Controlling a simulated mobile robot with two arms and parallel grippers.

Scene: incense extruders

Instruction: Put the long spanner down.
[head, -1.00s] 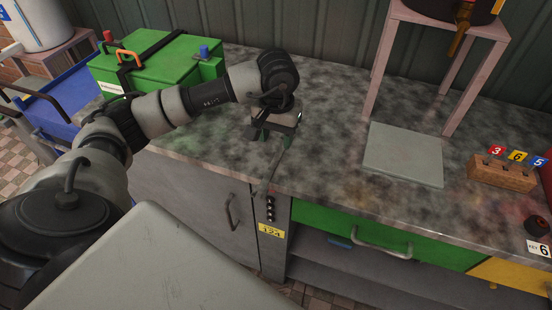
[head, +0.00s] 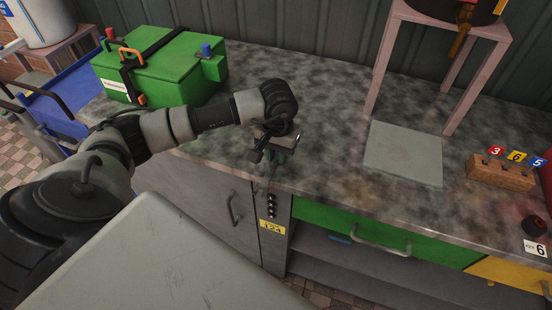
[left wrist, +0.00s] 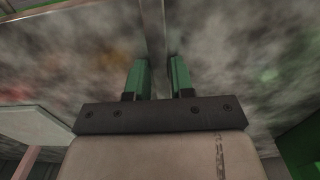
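My left gripper (head: 268,157) is low over the front edge of the dark speckled worktop (head: 330,140), pointing down. Its green fingers also show in the left wrist view (left wrist: 160,68). They are shut on the long spanner (left wrist: 154,30), a thin grey strip that runs from between them to the top edge of that view. In the head view the spanner is mostly hidden by the gripper and blends with the cabinet front. I cannot tell whether it touches the worktop. My right gripper is not in view.
A green box (head: 165,75) with a black strap stands at the back left. A grey plate (head: 404,152) lies below a pink stand (head: 462,95). A brick-coloured block (head: 500,172) with numbered tags is at the right. The worktop between gripper and plate is clear.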

